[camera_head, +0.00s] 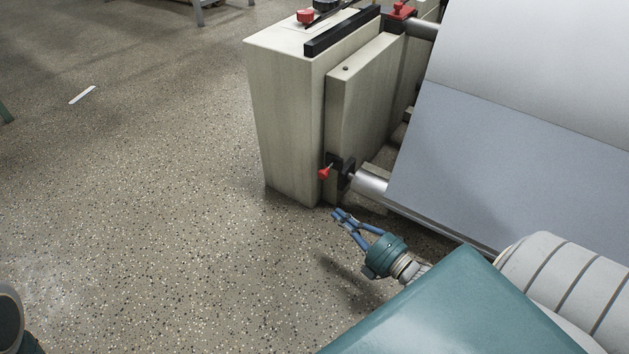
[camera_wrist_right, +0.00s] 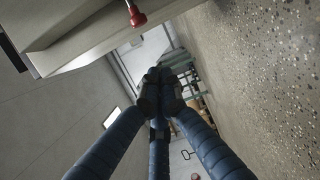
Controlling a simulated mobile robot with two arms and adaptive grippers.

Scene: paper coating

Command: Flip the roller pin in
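The roller pin shows as a small red knob (camera_head: 324,173) on a thin stem at a black bracket (camera_head: 337,165), low on the beige machine frame by the end of a silver roller (camera_head: 370,181). The knob points outward, down and left. In the right wrist view the red knob (camera_wrist_right: 137,17) hangs at the top edge, ahead of the fingers and apart from them. My right gripper (camera_head: 341,217) is just below the bracket and roller end, touching neither. Its blue fingers meet at the tips in the wrist view (camera_wrist_right: 160,78), with nothing seen between them. My left gripper is out of view.
The beige machine side (camera_head: 284,115) stands behind the bracket. A wide grey-white sheet (camera_head: 510,150) slopes down over the roller at the right. Another red knob (camera_head: 305,16) sits on top of the machine.

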